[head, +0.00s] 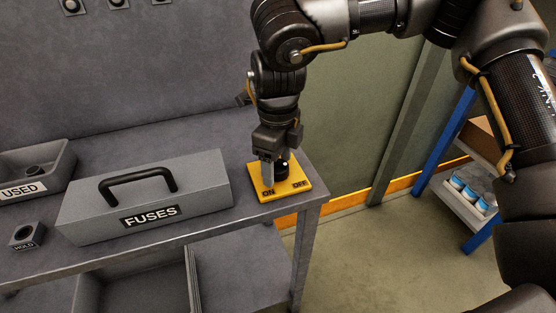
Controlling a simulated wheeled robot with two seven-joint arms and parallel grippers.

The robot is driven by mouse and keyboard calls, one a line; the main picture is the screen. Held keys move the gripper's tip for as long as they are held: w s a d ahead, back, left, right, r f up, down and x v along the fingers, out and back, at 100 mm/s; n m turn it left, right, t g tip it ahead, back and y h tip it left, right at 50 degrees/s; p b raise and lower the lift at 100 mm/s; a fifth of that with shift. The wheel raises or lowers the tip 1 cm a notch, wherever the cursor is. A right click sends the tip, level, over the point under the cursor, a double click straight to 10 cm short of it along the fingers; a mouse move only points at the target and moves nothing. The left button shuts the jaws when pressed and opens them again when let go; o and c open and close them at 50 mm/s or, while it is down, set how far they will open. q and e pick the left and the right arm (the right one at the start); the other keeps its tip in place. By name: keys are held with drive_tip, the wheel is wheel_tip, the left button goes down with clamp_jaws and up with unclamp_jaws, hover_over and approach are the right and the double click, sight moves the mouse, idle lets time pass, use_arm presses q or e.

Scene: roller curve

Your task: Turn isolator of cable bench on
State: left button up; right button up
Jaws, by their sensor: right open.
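The isolator is a yellow plate (287,190) at the right front corner of the grey bench, with "ON" printed at its left and "OFF" at its right. A black knob (282,166) with a white mark stands on the plate, partly hidden by my right gripper. My right gripper (275,172) points down over the plate, open, with a finger at the knob's left side. I cannot tell whether it touches the knob. My left gripper is not in view.
A grey "FUSES" box (190,195) with a black handle stands left of the plate. A "USED" tray (50,165) and a small "HOLD" block (27,236) are further left. A blue-framed shelf (468,180) with cups stands at right, beyond open floor.

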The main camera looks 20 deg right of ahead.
drive_tip(key=shift+c, duration=0.4)
drive_tip(key=c, duration=0.9)
